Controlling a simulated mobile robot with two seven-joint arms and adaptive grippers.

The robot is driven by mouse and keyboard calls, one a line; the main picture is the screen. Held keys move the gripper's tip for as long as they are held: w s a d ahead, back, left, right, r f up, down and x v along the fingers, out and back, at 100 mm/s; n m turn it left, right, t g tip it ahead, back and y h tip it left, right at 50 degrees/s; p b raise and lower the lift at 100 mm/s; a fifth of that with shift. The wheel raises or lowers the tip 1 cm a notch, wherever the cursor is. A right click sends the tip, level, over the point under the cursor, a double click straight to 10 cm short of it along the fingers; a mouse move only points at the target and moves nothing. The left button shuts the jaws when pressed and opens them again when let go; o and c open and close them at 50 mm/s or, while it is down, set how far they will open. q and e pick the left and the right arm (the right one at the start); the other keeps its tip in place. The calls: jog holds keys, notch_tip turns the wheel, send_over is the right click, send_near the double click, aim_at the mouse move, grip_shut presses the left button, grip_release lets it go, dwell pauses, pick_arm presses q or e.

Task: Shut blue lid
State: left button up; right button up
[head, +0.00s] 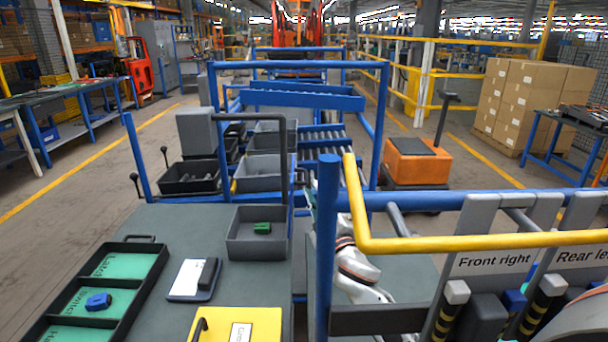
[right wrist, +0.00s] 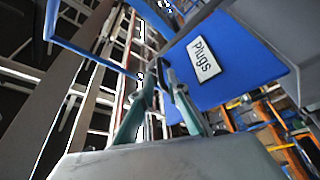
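The blue lid (right wrist: 235,62), with a white label reading "Plugs", fills the upper right of the right wrist view and appears steeply tilted. I cannot make it out in the head view. My right gripper (right wrist: 161,76) points toward the lid's left edge. Its fingers converge close together at the tips, with no object visible between them; whether they touch the lid is unclear. In the head view my white and red right arm (head: 355,268) is partly behind a blue post, and its gripper is mostly hidden. My left gripper is not in view.
The blue post (head: 327,240) and yellow rail (head: 450,243) stand close to my right arm. On the grey table are a compartment tray (head: 143,247) with a blue part (head: 98,301), a bin (head: 243,248) with a green part (head: 262,228), and a yellow lid (head: 262,322).

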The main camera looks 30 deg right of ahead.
aim_at(306, 175)
jog(key=x, duration=0.6)
jog(key=shift+w, duration=0.25)
grip_shut()
